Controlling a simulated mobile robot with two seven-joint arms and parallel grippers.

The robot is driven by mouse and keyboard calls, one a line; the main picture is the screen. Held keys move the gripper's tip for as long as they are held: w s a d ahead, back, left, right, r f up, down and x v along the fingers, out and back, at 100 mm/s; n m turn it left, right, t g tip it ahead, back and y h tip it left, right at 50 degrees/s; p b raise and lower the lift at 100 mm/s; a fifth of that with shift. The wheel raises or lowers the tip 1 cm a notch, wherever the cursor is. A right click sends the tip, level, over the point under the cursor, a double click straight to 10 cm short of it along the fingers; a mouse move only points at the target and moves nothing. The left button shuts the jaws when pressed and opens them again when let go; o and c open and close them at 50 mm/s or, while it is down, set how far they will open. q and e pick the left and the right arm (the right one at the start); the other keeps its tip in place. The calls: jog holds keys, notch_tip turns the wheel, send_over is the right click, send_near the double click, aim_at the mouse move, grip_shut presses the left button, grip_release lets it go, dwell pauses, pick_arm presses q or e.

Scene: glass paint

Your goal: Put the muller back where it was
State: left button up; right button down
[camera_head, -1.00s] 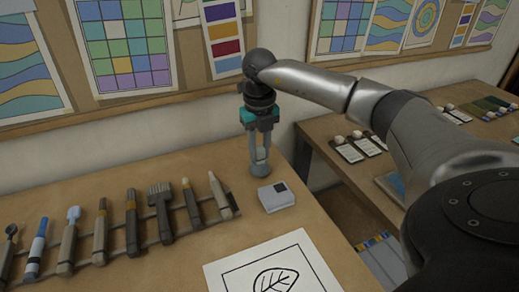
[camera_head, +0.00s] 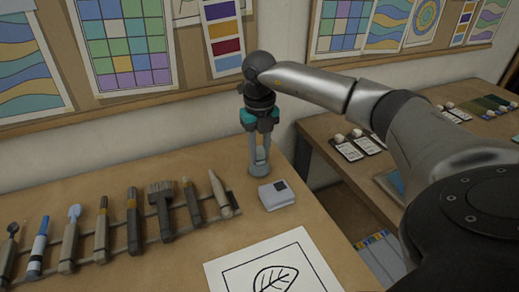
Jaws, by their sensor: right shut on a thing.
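The muller (camera_head: 259,170) is a grey, translucent piece with a round base at the back right of the wooden table (camera_head: 130,190). My right gripper (camera_head: 260,150) points straight down over it, with its fingers shut on the muller's upper part. The muller looks upright, and its base appears at or very near the table top; I cannot tell whether it touches. The fingers hide part of its handle. My left gripper is out of view.
A small white box (camera_head: 277,195) stands just in front of the muller. A rack of several brushes and tools (camera_head: 132,222) lies to the left. A leaf drawing sheet (camera_head: 270,265) lies in front. A second table (camera_head: 330,140) stands right, beyond a gap.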

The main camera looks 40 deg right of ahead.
jog(key=shift+f, duration=0.25)
dwell(0.5)
jog(key=c, duration=0.6)
grip_release()
jog(key=shift+o, duration=0.2)
jog(key=shift+r, duration=0.1)
notch_tip(320, 180, up, 15)
jog(key=p, duration=0.2)
